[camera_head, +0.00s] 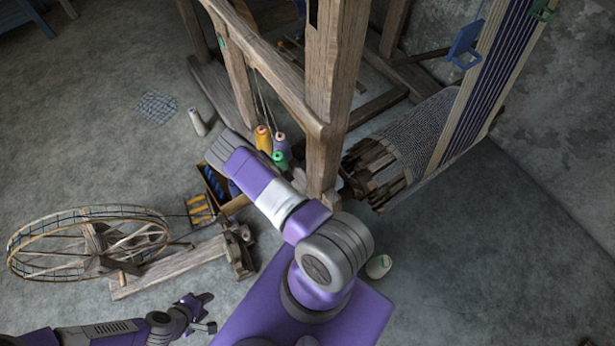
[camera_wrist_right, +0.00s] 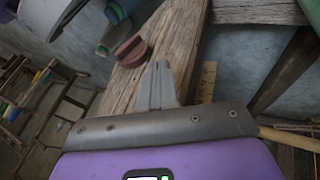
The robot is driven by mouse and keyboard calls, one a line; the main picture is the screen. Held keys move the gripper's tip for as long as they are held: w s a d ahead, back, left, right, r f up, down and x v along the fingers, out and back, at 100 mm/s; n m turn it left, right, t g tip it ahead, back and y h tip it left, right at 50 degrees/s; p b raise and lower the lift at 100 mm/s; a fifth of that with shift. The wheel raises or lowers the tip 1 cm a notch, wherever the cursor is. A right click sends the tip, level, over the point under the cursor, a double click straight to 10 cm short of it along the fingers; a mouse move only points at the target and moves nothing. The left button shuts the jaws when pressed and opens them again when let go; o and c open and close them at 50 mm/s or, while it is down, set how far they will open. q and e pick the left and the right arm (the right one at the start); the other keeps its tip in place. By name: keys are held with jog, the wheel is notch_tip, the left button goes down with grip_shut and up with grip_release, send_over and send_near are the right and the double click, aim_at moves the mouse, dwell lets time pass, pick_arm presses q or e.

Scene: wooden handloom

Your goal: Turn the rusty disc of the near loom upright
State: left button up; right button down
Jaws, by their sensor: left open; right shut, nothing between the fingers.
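The reddish-brown disc (camera_wrist_right: 131,49) shows in the right wrist view, against a wooden beam (camera_wrist_right: 170,45) of the loom. It looks tilted to one side. I cannot make it out in the head view. My right gripper (camera_wrist_right: 160,68) is shut and empty, its fingertips a little right of the disc and apart from it in the picture. The depth between them is hard to tell. In the head view my right arm reaches toward the wooden loom (camera_head: 335,75), and its gripper is not visible. My left gripper (camera_head: 207,312) is open and empty, low at the left, away from the loom.
A spinning wheel (camera_head: 150,215) with a wooden base lies at the left. A box of spools (camera_head: 235,205) and coloured thread cones (camera_head: 264,138) stand by the loom post. A pale cone (camera_head: 378,266) is near my base. The floor at the right is clear.

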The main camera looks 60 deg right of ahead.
pick_arm(q)
jog(key=shift+f+b, duration=1.4)
jog(key=shift+b, duration=0.2)
pick_arm(e)
jog(key=s+f, duration=0.9)
jog(key=shift+f, duration=0.15)
